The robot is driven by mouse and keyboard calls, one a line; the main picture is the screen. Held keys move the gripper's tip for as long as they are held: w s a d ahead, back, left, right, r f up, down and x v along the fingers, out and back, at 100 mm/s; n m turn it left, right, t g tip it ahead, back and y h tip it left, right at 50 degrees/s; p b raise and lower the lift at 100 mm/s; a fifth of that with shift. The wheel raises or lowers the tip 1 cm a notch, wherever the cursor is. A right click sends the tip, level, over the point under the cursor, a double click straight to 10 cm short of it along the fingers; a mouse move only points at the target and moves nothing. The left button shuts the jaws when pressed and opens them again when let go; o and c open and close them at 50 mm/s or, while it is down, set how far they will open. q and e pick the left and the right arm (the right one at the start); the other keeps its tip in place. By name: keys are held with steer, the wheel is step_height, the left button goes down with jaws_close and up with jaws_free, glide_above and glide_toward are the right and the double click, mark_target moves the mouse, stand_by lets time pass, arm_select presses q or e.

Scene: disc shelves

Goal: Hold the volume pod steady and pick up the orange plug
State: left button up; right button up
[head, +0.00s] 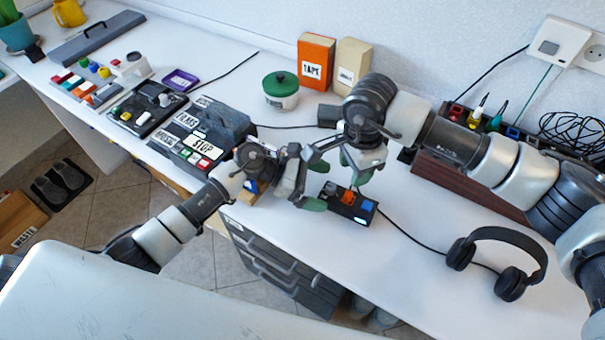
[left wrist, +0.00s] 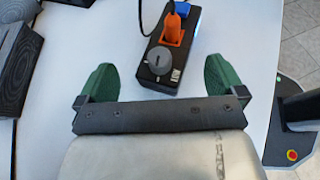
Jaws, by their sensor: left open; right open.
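The volume pod (head: 335,203) is a small black box on the white desk; the left wrist view shows its round grey knob (left wrist: 158,60). The orange plug (head: 348,196) stands upright in an orange-rimmed socket on it, also in the left wrist view (left wrist: 173,27), with a black cord from its top. A blue piece (head: 368,206) sits at the pod's far end. My left gripper (head: 317,185) is open at the pod's knob end; its green fingers stand apart on either side (left wrist: 158,80), not visibly touching it. My right gripper (head: 355,169) is open, pointing down just above and behind the plug.
Headphones (head: 497,262) lie at the right. A green-lidded jar (head: 281,91) and the tape box (head: 315,62) stand at the back. A dark panel with a stop label (head: 203,143) lies left of my left gripper. The desk's front edge is close to the pod.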

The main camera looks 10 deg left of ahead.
arm_select(q)
steer(key=shift+x, duration=1.25)
steer(key=shift+c, duration=0.3)
steer(key=c, duration=1.3)
arm_select(e)
steer(key=shift+c, duration=0.3)
arm_select(q)
steer(key=shift+o, duration=0.2)
arm_select(e)
steer(key=shift+c, duration=0.8)
steer(key=r+n, duration=0.1)
steer(key=n, duration=1.1)
glide_above(348, 198)
steer(key=w+d, duration=0.1)
steer(key=w, duration=0.1)
step_height(348, 198, down, 4)
steer(key=shift+w+f, duration=0.15)
steer(key=shift+f, duration=3.05)
